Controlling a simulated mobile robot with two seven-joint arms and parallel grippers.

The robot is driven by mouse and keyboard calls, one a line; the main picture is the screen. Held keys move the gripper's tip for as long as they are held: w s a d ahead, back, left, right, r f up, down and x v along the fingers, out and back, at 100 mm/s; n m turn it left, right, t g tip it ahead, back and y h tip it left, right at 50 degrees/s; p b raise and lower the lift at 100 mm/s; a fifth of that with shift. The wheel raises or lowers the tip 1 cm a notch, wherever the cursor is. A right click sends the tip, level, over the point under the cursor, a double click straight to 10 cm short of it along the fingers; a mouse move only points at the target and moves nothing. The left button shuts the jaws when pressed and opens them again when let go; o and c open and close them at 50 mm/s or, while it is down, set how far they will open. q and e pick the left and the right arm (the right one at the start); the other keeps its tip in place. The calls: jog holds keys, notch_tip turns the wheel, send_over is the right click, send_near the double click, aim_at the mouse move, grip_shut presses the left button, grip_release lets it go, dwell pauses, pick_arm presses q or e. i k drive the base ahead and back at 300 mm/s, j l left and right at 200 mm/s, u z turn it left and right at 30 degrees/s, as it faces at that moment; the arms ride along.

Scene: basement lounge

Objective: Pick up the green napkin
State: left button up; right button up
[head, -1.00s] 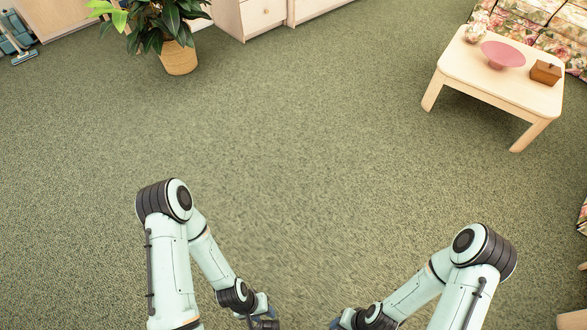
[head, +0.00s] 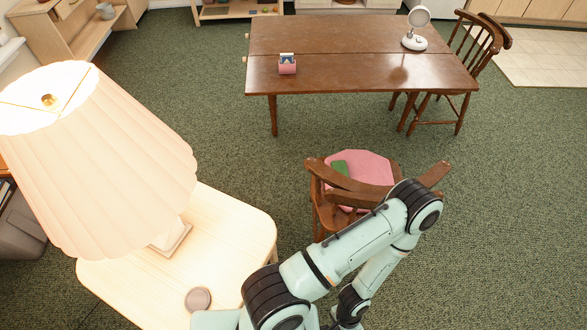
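A small green cloth, which looks like the napkin (head: 340,167), lies on the pink cushion (head: 368,167) of a wooden armchair (head: 318,187) in the middle of the head view. One of my arms, which looks like the left one, reaches in from the bottom, and its elbow covers part of the chair's near side. My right gripper is out of view.
A light side table (head: 235,232) with a large lamp (head: 105,160) and a round coaster (head: 198,299) is at the left. Green carpet is open at the right.

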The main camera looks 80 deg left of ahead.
aim_at(340, 166)
jog(key=u, duration=1.8)
